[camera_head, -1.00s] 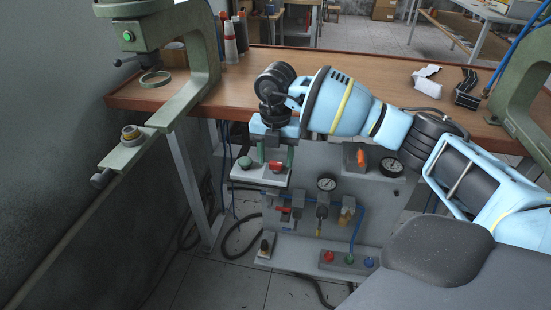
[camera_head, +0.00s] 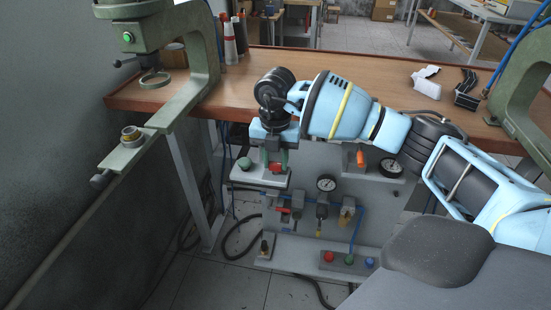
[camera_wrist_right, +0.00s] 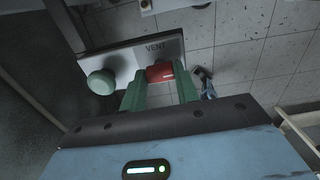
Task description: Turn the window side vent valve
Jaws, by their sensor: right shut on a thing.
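The window side vent valve has a red handle (camera_head: 277,168) on a small pale panel (camera_head: 250,178) at the upper left of the grey pneumatic stand. In the right wrist view the red handle (camera_wrist_right: 160,72) sits beside the word VENT. My right gripper (camera_head: 275,162) reaches down from above the panel. Its two green fingers, also in the right wrist view (camera_wrist_right: 160,84), are shut on the red handle, one on each side. The fingers partly hide the handle and its base. My left gripper is not in view.
A round green knob (camera_head: 244,163) stands on the same panel, just left of the handle. The wooden bench (camera_head: 350,70) is behind, and a green press frame (camera_head: 200,60) stands at left.

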